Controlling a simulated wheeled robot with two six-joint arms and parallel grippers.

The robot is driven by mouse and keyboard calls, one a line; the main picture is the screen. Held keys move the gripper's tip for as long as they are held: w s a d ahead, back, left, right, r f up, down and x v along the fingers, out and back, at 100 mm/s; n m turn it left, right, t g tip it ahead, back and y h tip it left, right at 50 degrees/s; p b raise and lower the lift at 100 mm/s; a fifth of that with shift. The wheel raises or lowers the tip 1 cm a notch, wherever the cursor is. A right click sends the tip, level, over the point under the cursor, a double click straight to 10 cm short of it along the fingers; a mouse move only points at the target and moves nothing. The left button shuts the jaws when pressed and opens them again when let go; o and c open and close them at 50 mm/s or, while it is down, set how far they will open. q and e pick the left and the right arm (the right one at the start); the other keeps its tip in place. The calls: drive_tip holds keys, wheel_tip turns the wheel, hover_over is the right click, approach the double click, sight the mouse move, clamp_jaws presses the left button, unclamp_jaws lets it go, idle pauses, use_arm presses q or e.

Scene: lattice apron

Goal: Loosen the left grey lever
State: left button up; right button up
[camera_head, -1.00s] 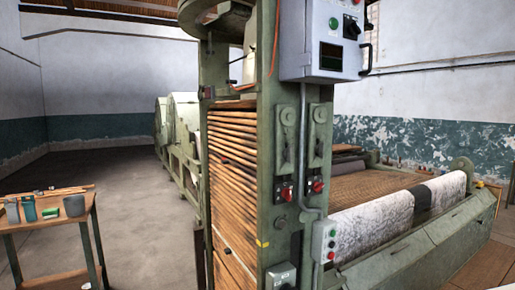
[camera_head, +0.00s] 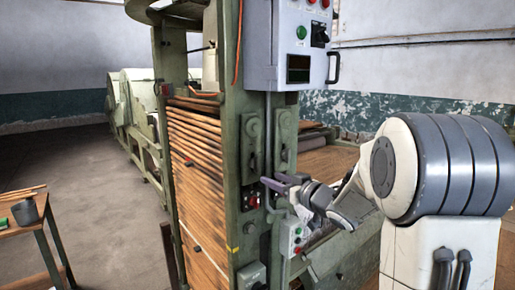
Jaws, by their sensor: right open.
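The left grey lever (camera_head: 252,136) is on a tall plate on the green machine post, hanging upright from a round pivot. A matching right lever (camera_head: 283,128) is on the post's other face strip. My right gripper (camera_head: 276,183) reaches in from the right, open and empty, its fingers pointing left. In the picture its fingertips are below and right of the left lever, apart from it, and they cover part of the post beneath the right lever. My left gripper is not in view.
A red-knobbed switch (camera_head: 252,201) is below the left lever. A grey control box (camera_head: 292,45) hangs above, and a small button box (camera_head: 293,236) is below the gripper. A conduit runs down between the levers. A wooden table (camera_head: 30,221) stands at left; open floor lies between.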

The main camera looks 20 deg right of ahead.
sight(259, 161)
drive_tip(key=shift+y, duration=0.7)
drive_tip(key=w+p, duration=0.1)
drive_tip(key=w, duration=0.1)
drive_tip(key=w+r+p, duration=0.1)
drive_tip(key=w+p, duration=0.1)
drive_tip(key=w, duration=0.1)
drive_tip(key=w+r+p, duration=0.1)
drive_tip(key=w, duration=0.1)
drive_tip(key=shift+w+a+r, duration=0.2)
drive_tip(key=shift+a, duration=0.2)
drive_tip(key=shift+w+a+f+p, duration=0.15)
drive_tip(key=shift+w+a+p, duration=0.15)
drive_tip(key=shift+w, duration=0.4)
clamp_jaws()
drive_tip(key=shift+n, duration=0.3)
